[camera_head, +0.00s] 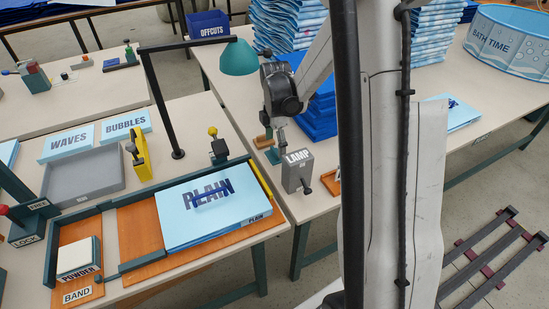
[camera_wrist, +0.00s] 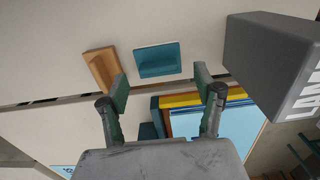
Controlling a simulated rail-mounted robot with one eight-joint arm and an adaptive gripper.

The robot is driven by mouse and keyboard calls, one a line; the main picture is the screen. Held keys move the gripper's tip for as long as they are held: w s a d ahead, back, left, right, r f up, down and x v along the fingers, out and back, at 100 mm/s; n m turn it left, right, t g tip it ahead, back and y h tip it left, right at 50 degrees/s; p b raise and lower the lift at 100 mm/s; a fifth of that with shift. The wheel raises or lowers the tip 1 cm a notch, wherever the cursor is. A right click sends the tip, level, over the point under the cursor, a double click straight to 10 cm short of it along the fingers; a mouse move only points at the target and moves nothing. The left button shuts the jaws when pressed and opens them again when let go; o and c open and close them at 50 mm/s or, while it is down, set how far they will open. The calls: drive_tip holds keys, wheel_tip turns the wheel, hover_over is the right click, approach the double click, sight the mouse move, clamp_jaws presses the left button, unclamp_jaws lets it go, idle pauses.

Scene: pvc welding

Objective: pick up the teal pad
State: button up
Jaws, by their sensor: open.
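The teal pad (camera_wrist: 158,60) lies on the table with a pale edge around it, just beyond the fingertips in the wrist view. In the head view it is a small teal piece (camera_head: 273,157) left of the LAMP box. My gripper (camera_wrist: 160,84) is open and empty. Its two fingers are spread wide, with the pad centred ahead of the gap and apart from them. In the head view my gripper (camera_head: 281,132) points down above the pad area, partly hard to make out.
A wooden block (camera_wrist: 102,68) lies just left of the pad. The grey LAMP box (camera_wrist: 275,65) stands close on the right; it also shows in the head view (camera_head: 297,172). The orange tray with the PLAIN sheet (camera_head: 205,212) is left of them. Blue stacks (camera_head: 318,115) stand behind.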

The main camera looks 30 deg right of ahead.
sight(275, 150)
drive_tip(key=shift+w+f+b, duration=0.15)
drive_tip(key=shift+f+b, duration=0.3)
drive_tip(key=shift+f, duration=2.3)
drive_tip(key=c, duration=0.8)
drive_tip(key=shift+c, duration=0.2)
drive_tip(key=shift+r, duration=0.15)
wheel_tip(275, 150, up, 4)
drive_tip(key=shift+r+p, duration=0.1)
drive_tip(key=shift+p, duration=0.35)
drive_tip(key=a+r, duration=0.2)
drive_tip(key=a, duration=0.2)
drive_tip(key=s+a+r, duration=0.1)
drive_tip(key=a+r, duration=0.1)
drive_tip(key=a, duration=0.1)
drive_tip(key=s+a+r+p, duration=0.1)
drive_tip(key=a+r, duration=0.1)
drive_tip(key=a, duration=0.2)
drive_tip(key=shift+a+r, duration=0.3)
